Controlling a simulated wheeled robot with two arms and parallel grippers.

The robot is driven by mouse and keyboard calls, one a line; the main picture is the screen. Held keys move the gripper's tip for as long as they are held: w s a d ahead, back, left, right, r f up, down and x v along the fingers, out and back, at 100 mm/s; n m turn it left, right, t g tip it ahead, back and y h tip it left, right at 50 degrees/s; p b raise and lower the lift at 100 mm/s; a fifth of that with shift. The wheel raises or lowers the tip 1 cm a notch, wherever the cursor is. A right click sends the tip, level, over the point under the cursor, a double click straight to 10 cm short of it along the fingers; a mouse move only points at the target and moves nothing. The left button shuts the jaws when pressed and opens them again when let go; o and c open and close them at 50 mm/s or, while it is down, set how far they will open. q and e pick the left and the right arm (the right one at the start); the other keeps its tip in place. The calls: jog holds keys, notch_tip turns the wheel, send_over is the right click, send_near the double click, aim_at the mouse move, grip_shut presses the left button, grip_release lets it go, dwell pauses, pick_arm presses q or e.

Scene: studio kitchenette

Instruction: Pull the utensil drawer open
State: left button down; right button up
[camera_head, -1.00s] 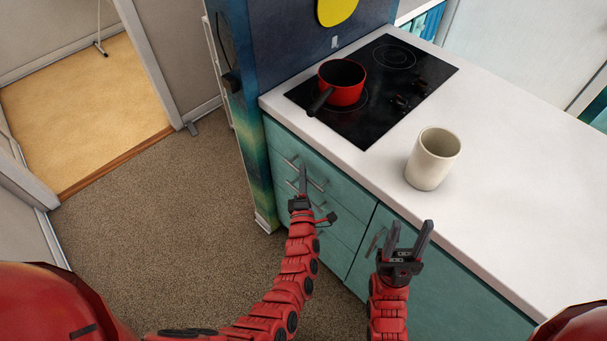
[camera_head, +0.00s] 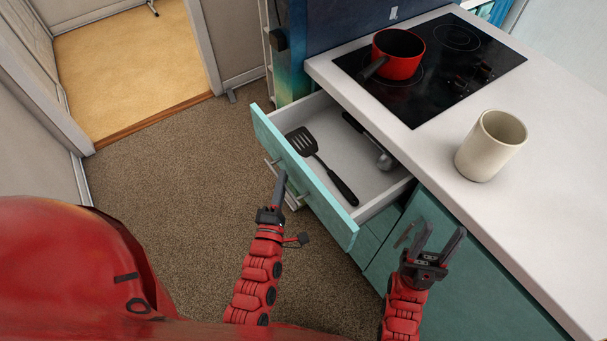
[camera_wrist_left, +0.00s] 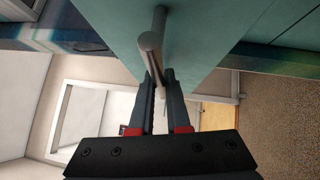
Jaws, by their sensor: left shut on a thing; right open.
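The utensil drawer (camera_head: 306,177) has a teal front and stands pulled out from the counter, its inside in full view. A black slotted spatula (camera_head: 319,163) and a second dark-handled utensil with a metal end (camera_head: 371,142) lie in it. My left gripper (camera_head: 279,186) is at the drawer front, shut on the metal bar handle. The left wrist view shows the handle (camera_wrist_left: 152,42) between the two fingers. My right gripper (camera_head: 437,241) is open and empty, in front of the lower cabinet to the right of the drawer.
A red pot (camera_head: 399,56) sits on the black cooktop (camera_head: 440,75). Carpeted floor (camera_head: 170,190) is clear to the left of the drawer.

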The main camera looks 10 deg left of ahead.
pick_arm(q)
jog(key=shift+s+a+b, duration=0.8)
jog(key=shift+s+a, duration=0.95)
jog(key=shift+s, duration=0.25)
jog(key=c, duration=0.9)
grip_release()
jog(key=s+b, duration=0.1)
jog(key=s, duration=0.4)
jog(key=s+f+b, duration=0.1)
jog(key=s+b, duration=0.1)
jog(key=s, duration=0.4)
jog(key=s+d+f+b, duration=0.1)
jog(key=s+b, duration=0.1)
jog(key=s, duration=0.4)
jog(key=shift+s+d+f, duration=0.1)
jog(key=shift+f, duration=0.1)
